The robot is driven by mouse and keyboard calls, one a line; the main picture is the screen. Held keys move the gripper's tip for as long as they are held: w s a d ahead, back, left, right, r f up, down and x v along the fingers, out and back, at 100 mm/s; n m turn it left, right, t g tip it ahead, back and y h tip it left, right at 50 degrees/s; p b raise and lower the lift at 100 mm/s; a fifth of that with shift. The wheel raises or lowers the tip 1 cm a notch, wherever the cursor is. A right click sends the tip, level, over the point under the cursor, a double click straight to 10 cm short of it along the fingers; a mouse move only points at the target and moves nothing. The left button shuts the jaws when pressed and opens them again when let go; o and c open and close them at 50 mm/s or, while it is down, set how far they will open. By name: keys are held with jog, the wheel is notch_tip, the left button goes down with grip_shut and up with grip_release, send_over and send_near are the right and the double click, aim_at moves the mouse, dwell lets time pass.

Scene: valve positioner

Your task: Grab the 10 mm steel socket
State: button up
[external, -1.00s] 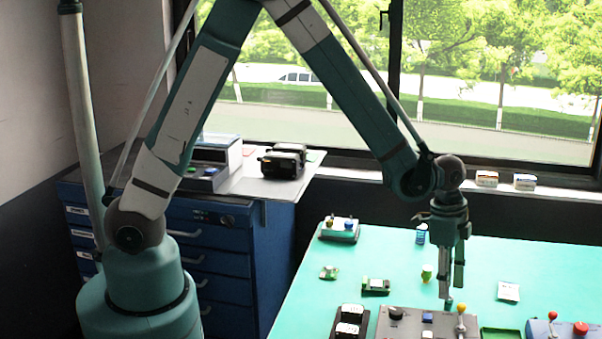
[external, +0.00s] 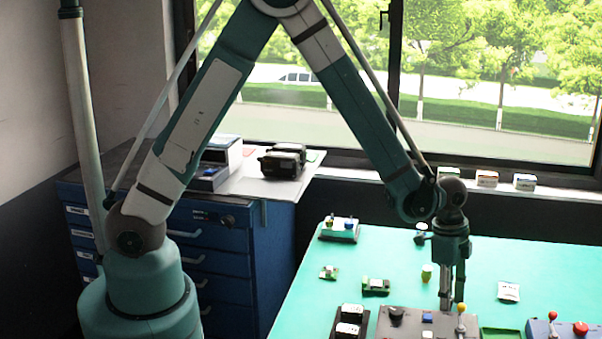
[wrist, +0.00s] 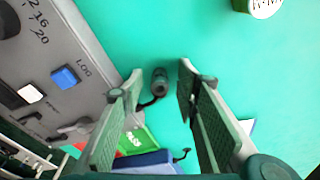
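A small dark grey-green cylinder (wrist: 159,78), which looks like the steel socket, stands on the teal tabletop in the wrist view. It is between my gripper's two fingertips (wrist: 160,85), with a gap on each side. In the external view my gripper (external: 452,299) points straight down, low over the table behind the grey control box. The socket cannot be made out there. My gripper is open and holds nothing.
The grey control box (wrist: 70,50) with a blue button stands close left of my fingers in the wrist view. A green tray (external: 500,334) and a blue box with a red button (external: 580,328) lie to the right.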

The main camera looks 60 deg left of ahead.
jog(key=shift+c, duration=0.7)
jog(key=c, duration=0.8)
jog(key=shift+r, duration=0.1)
jog(key=shift+r+p, duration=0.75)
jog(key=shift+r, duration=4.15)
